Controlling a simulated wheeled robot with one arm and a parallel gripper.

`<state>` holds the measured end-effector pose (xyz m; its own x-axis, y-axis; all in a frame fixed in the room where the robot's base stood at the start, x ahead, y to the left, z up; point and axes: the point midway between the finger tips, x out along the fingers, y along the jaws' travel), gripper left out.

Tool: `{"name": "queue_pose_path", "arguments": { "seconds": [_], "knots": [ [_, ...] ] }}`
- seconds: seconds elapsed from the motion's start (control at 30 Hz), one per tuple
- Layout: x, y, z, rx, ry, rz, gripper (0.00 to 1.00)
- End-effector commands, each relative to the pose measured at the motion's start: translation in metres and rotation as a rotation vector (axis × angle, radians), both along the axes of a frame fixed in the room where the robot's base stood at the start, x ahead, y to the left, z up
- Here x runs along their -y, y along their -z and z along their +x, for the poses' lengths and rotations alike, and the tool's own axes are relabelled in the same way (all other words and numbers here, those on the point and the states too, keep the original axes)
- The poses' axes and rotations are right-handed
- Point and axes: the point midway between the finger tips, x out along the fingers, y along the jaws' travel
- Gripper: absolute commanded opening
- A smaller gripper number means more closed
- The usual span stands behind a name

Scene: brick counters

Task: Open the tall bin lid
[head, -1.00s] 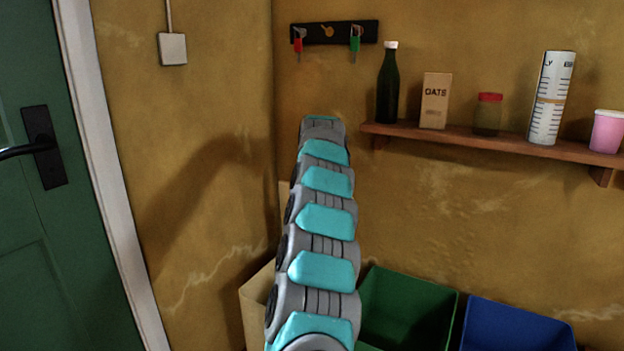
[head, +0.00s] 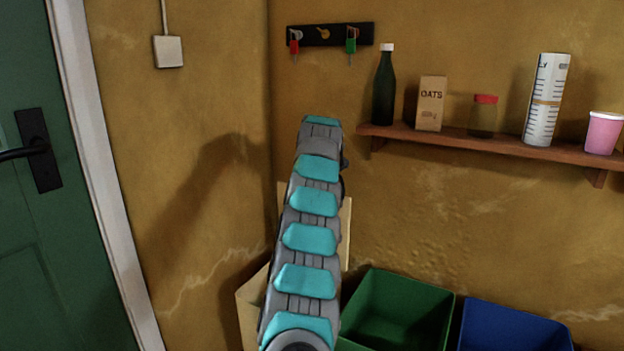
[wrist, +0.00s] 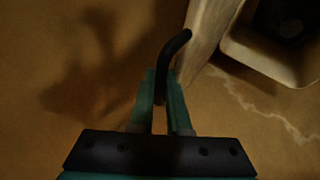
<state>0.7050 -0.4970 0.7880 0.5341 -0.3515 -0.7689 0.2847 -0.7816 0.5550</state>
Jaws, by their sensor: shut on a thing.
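The tall cream bin (head: 250,308) stands in the corner, partly hidden behind my arm. Its cream lid (head: 345,232) stands raised, showing on both sides of my arm. In the wrist view the lid (wrist: 203,42) is seen nearly edge-on beside the bin's open mouth, and the bin's rim (wrist: 265,72) surrounds a dark inside. A black curved handle (wrist: 177,50) by the lid's edge is between the fingers of my gripper (wrist: 161,88), which is shut on it. In the head view my gripper is hidden behind the arm.
A green bin (head: 400,310) and a blue bin (head: 515,325) stand open to the right. A key rack (head: 330,34) hangs above my arm. A green door (head: 50,240) is at left.

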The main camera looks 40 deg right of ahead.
Motion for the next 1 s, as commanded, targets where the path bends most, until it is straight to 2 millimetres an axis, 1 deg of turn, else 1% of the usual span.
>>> {"name": "queue_pose_path", "arguments": {
  "seconds": [0.2, 0.23, 0.4, 0.5, 0.83, 1.0],
  "knots": [
    [0.0003, -0.0004, -0.0003, 0.001, 0.001, 0.0, 0.0],
    [0.0003, -0.0004, -0.0003, 0.001, 0.001, 0.0, 0.16],
    [0.0002, -0.0001, -0.0002, 0.0, 0.001, 0.001, 0.35],
    [0.0001, 0.0, -0.0001, 0.0, 0.001, 0.001, 0.45],
    [-0.0008, -0.0002, -0.0008, -0.001, 0.0, 0.001, 0.45],
    [-0.004, -0.0075, -0.0055, 0.001, 0.0, 0.001, 0.45]
  ]
}}
